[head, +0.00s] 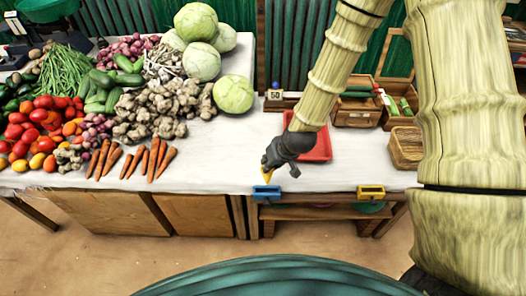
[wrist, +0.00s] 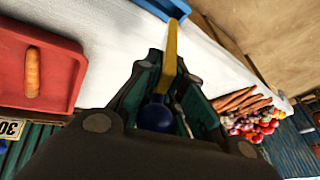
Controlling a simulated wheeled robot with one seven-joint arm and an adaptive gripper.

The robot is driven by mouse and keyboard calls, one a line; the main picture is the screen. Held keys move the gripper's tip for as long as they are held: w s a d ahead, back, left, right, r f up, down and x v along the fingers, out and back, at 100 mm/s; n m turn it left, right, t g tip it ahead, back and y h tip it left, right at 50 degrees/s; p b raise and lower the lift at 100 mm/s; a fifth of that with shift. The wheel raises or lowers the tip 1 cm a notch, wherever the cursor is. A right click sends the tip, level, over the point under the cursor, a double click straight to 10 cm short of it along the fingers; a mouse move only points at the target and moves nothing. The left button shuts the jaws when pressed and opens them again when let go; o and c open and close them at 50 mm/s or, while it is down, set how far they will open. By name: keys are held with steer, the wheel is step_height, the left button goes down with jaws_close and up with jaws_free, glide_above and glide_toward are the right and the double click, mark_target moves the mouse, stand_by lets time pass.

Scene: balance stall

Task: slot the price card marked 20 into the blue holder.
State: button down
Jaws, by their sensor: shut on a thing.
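My gripper (head: 274,160) is shut on a yellow price card (head: 266,177) just above the front edge of the stall table. In the wrist view my gripper (wrist: 165,95) has its fingers around the card's dark blue knob (wrist: 157,115), and the yellow card (wrist: 171,52) points away nearly edge-on. Its number cannot be read. The blue holder (head: 266,192) sits on the table's front edge, just below the card in the head view. It also shows in the wrist view (wrist: 170,8), past the card's far end. I cannot tell whether card and holder touch.
A yellow holder (head: 370,192) sits farther right on the same edge. A red tray (head: 322,156) lies behind my gripper; a carrot (wrist: 33,72) lies in it. Loose carrots (head: 160,160) and other vegetables fill the left.

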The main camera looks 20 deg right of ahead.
steer(key=w, duration=0.1)
steer(key=w+m+h, duration=0.1)
steer(key=w+m, duration=0.1)
steer(key=shift+w+a+r+t, duration=0.1)
steer(key=shift+a+r+t, duration=0.1)
steer(key=shift+r+t, duration=0.1)
steer(key=w+m+h, duration=0.2)
steer(key=m, duration=0.1)
steer(key=r+m+g+h+b, duration=0.1)
steer(key=m+g+h+b, duration=0.4)
steer(key=m, duration=1.1)
glide_above(267, 175)
steer(key=p, duration=0.1)
steer(key=shift+r+g+y, duration=0.15)
steer(key=shift+g+y, duration=0.25)
steer(key=shift+g, duration=0.1)
steer(key=shift+f, duration=0.25)
steer(key=shift+f+b, duration=2.7)
steer(key=shift+b, duration=0.15)
